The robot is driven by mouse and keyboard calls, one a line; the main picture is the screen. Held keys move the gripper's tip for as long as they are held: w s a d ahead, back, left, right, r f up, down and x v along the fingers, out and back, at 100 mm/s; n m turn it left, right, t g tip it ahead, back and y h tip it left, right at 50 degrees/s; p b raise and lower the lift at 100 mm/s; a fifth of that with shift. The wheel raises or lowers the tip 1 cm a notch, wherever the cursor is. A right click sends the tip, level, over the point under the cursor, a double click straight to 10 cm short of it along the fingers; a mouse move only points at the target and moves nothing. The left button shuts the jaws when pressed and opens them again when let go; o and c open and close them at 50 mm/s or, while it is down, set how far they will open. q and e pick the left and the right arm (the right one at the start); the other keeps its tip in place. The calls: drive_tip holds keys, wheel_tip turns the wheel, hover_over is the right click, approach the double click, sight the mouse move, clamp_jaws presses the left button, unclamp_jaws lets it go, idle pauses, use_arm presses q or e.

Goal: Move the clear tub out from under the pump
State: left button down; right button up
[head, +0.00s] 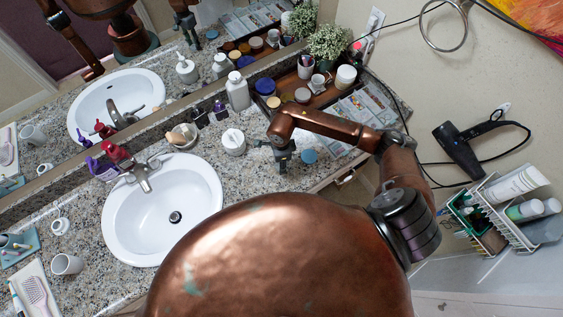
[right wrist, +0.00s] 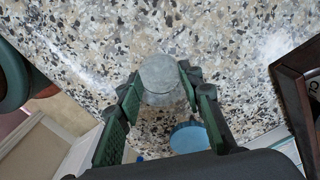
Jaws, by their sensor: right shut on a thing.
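My right gripper (head: 283,158) is over the counter to the right of the white pump bottle (head: 232,141). In the right wrist view the green fingers of the right gripper (right wrist: 160,95) are shut on a round, greyish, see-through tub (right wrist: 160,72). The tub is between the fingertips, over the speckled counter; I cannot tell whether it touches the counter. In the head view the gripper hides most of it. The pump bottle stands apart from the gripper, with nothing visible under its nozzle. My left gripper is not directly in view.
A blue round lid (head: 309,156) lies beside the gripper and shows in the wrist view (right wrist: 188,137). A wooden tray (head: 318,96) with jars is behind. The sink (head: 190,205) is left. A shell dish (head: 183,136) stands near the pump. The mirror borders the counter.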

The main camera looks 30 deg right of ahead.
drive_tip(key=o, duration=1.2)
drive_tip(key=shift+f, duration=0.1)
wheel_tip(320, 180, up, 12)
drive_tip(key=shift+r, duration=0.2)
